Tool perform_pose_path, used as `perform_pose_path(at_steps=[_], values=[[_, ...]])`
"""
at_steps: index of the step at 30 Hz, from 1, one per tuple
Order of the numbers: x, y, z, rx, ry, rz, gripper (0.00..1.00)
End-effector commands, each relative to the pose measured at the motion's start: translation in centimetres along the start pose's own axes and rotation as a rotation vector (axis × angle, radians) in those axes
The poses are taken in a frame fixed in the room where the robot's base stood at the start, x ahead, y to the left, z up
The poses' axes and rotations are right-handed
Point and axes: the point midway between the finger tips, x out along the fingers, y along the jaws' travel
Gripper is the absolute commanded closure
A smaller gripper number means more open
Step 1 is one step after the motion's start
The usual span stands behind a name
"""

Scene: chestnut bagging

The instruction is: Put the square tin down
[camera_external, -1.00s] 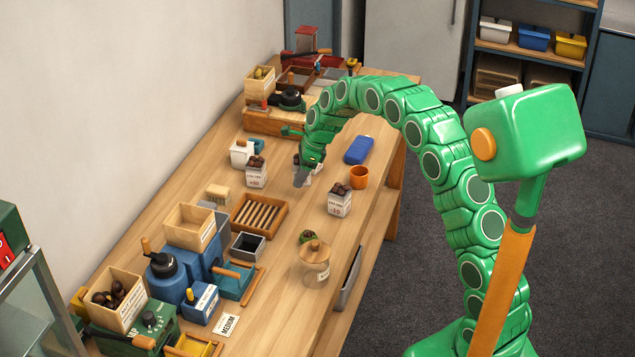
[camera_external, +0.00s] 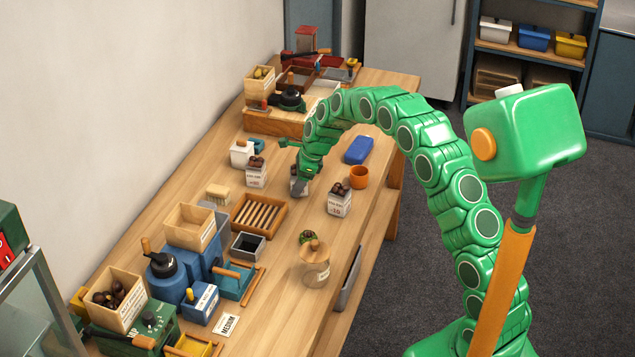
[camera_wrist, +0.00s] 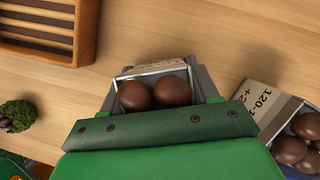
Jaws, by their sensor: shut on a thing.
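The square tin (camera_external: 247,247), grey with a dark, seemingly empty inside, stands on the bench in the external view, beside the slatted wooden tray. My gripper (camera_external: 300,187) is apart from it, farther back along the bench.
A labelled chestnut carton (camera_external: 339,204) stands right of my gripper, and another carton (camera_external: 256,177) stands to its left. An orange cup (camera_external: 359,177) and a blue slab (camera_external: 359,150) lie to the right. A lidded jar (camera_external: 315,270) is nearer the front.

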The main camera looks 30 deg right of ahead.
Motion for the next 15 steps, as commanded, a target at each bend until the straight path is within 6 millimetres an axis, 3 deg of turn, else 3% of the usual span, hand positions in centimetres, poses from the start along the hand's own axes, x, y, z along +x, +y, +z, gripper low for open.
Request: perform_pose_path(at_steps=[3, 4, 8, 15], values=[[0.27, 0.01, -0.11, 0.0, 0.0, 0.001, 0.74], [0.24, 0.01, -0.1, 0.0, 0.0, 0.001, 0.36], [0.22, 0.02, -0.09, 0.0, 0.0, 0.001, 0.16], [0.23, 0.03, -0.09, 0.0, 0.0, 0.001, 0.15]])
